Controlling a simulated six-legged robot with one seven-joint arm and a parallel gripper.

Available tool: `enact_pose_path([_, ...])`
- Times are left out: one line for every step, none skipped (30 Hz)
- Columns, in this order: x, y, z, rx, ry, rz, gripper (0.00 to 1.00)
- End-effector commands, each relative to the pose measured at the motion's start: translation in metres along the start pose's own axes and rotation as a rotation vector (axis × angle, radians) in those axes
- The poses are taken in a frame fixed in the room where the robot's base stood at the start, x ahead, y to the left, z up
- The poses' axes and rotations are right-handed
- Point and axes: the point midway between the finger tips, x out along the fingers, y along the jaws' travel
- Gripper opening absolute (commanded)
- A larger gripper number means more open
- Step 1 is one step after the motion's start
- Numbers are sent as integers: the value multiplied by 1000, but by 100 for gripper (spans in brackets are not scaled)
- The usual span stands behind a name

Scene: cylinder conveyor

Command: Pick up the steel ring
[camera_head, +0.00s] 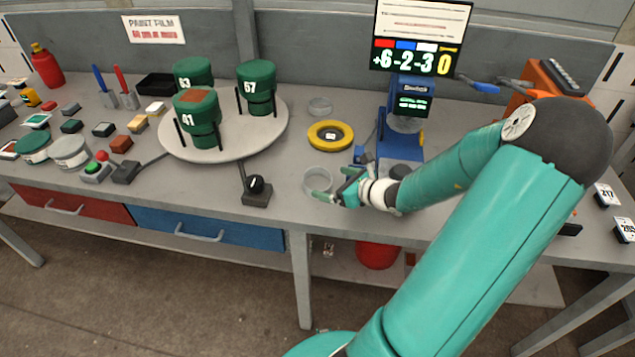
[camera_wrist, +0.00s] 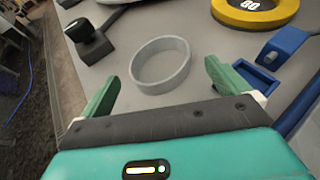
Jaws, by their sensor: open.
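The steel ring (camera_wrist: 161,65) is a plain grey hoop lying flat on the grey bench. In the wrist view it sits ahead of my gripper (camera_wrist: 160,86), between the lines of the two green fingers. The fingers are wide apart and nothing is between their tips. In the head view the ring (camera_head: 318,181) lies near the bench's front edge, and my gripper (camera_head: 336,186) is just at its right side, partly covering it. I cannot tell the exact height of the fingers above the bench.
A yellow ring (camera_head: 330,135) lies behind the steel ring. A black knob on a base (camera_head: 257,190) stands to the left. A blue stand (camera_head: 393,140) is at the right. A white turntable (camera_head: 225,150) carries green cylinders.

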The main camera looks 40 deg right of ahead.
Motion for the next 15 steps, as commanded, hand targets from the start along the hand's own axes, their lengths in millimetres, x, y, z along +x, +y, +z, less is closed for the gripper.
enact_pose_path([5,1,0,2,-2,2,100])
enact_pose_path([9,1,-1,2,-2,3,100])
enact_pose_path([14,2,-2,3,-2,4,100])
enact_pose_path([18,2,-3,4,-2,3,100])
enact_pose_path([22,2,-3,3,-3,4,100])
enact_pose_path([28,2,-4,3,-2,4,100])
enact_pose_path([32,2,-3,2,-2,4,100])
enact_pose_path([36,2,-3,1,-2,4,100])
enact_pose_path([41,2,-3,1,-1,4,100])
enact_pose_path([43,2,-3,1,-1,4,100])
enact_pose_path([45,2,-3,0,-1,4,100])
enact_pose_path([47,2,-3,0,-1,2,100])
enact_pose_path([48,2,-3,-1,-1,2,100])
enact_pose_path([48,2,-3,-1,0,2,100])
enact_pose_path([48,2,-3,-1,0,1,100])
